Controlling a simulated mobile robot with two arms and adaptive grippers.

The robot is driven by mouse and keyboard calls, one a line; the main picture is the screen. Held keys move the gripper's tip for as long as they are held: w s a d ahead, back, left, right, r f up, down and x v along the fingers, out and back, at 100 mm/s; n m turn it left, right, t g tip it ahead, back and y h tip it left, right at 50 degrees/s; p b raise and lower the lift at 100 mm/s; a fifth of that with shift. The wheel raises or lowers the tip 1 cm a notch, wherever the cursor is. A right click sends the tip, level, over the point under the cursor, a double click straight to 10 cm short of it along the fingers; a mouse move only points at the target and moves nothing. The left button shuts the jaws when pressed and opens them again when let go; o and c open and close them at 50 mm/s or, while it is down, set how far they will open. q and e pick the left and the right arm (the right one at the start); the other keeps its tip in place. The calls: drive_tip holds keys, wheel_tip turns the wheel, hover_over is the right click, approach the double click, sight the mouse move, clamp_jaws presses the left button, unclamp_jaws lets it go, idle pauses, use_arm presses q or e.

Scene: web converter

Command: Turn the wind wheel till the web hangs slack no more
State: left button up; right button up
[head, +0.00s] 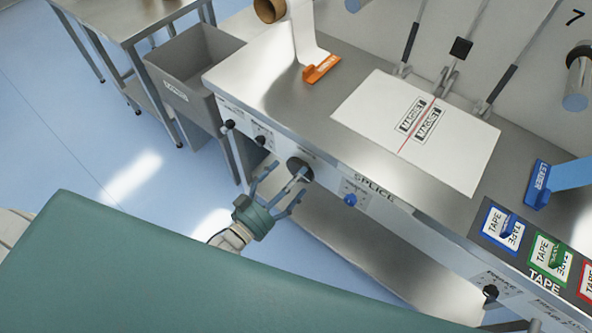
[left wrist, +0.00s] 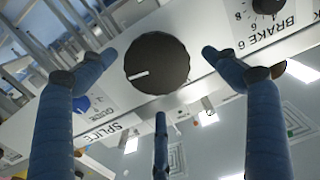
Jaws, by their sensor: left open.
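A large round black knob (head: 300,169) with a white pointer line sits on the front panel of the machine; I take it to be the wind wheel. In the left wrist view the knob (left wrist: 157,63) lies between my spread fingers. My left gripper (head: 282,184) is open in front of it, its fingers around the knob's outline; I cannot tell whether they touch. The white web (head: 306,36) comes down from a roll (head: 269,9) to an orange clamp (head: 321,68) on the bench; its slack is hard to judge. My right gripper is not in view.
A blue knob (head: 350,200) sits right of the black knob, with smaller black knobs (head: 260,140) to its left. A grey bin (head: 193,69) stands left of the bench. A white splice sheet (head: 372,105) and tape pads (head: 505,230) lie on top.

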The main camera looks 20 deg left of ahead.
use_arm(q)
drive_tip(key=shift+x, duration=1.1)
